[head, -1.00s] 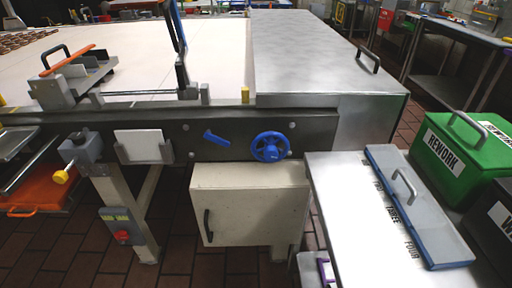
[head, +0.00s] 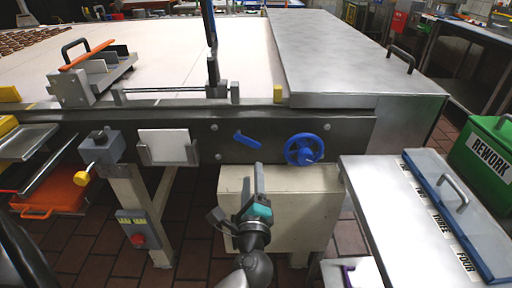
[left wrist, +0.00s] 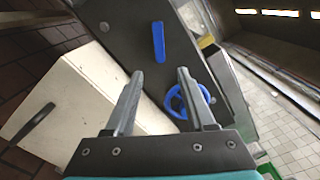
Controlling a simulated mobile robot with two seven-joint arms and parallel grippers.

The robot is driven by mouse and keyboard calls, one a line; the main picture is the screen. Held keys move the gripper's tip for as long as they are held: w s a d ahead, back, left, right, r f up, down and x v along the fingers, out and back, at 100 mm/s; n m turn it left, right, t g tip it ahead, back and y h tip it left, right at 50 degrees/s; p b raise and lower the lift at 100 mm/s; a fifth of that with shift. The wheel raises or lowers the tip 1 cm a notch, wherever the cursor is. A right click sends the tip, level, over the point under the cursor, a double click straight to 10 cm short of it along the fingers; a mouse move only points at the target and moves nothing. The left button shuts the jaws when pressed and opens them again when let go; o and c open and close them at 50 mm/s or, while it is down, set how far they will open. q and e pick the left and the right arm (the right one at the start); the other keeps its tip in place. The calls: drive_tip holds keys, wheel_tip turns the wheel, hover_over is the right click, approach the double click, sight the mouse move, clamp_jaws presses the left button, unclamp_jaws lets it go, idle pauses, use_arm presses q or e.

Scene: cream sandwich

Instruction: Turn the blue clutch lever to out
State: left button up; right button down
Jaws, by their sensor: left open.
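The blue clutch lever (head: 246,139) is a short blue bar on the dark side panel of the conveyor, slanting down to the right. In the left wrist view the lever (left wrist: 158,42) lies beyond the fingertips, roughly in line with the space between them. My left gripper (head: 259,170) is open and empty, below the lever and in front of the cream cabinet, with its fingers pointing up toward the panel. It also shows in the left wrist view (left wrist: 160,74), with its fingers apart. My right gripper is not in view.
A blue handwheel (head: 304,149) sits on the panel just right of the lever. A white plate in a holder (head: 165,146) is to the left. The cream cabinet (head: 310,205) is under the panel. A steel-topped table (head: 385,210) stands at the right.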

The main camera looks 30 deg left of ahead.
sight(253, 145)
use_arm(q)
drive_tip(key=b+x, duration=0.1)
drive_tip(key=x, duration=0.9)
drive_tip(key=shift+w+a, duration=0.1)
drive_tip(key=shift+w, duration=0.2)
drive_tip(key=shift+b+x, duration=0.3)
drive_tip(key=shift+x, duration=0.6)
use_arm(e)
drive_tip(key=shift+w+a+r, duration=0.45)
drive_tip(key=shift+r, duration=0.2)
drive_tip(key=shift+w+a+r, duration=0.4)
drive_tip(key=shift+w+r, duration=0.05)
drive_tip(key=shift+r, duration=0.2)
use_arm(q)
drive_tip(key=shift+c, duration=0.3)
clamp_jaws()
